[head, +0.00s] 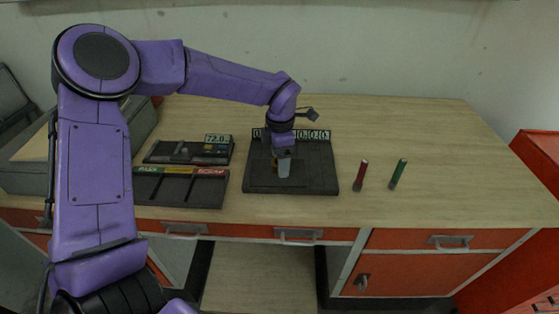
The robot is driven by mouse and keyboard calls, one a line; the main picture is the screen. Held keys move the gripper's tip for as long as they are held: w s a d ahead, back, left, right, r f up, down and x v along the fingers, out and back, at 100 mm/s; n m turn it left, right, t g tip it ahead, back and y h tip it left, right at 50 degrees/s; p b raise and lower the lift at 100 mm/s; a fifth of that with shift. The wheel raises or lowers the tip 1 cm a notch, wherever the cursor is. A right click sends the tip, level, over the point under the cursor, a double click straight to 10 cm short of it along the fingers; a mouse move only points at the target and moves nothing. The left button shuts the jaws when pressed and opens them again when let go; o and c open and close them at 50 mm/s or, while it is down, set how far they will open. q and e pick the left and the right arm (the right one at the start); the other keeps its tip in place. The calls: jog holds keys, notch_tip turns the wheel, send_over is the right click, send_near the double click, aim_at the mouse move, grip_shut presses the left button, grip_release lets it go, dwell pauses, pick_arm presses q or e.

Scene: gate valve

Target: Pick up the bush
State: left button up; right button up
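My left arm reaches in from the left, and its gripper (283,168) points down over the dark tray (315,180) in the middle of the bench. A small brownish piece (274,167), possibly the bush, shows just left of the grey fingers. It is mostly hidden behind the gripper, and I cannot tell whether the fingers touch it. The finger gap is too small to make out. My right gripper is not in view.
A red marker-like item (361,175) and a green one (398,174) stand to the right. The bench's right side is clear.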

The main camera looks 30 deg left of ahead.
pick_arm(q)
jog(key=shift+f, duration=0.35)
jog(key=shift+s+r, duration=0.1)
jog(key=shift+s, duration=0.15)
jog(key=shift+w, duration=0.1)
jog(key=c, duration=1.3)
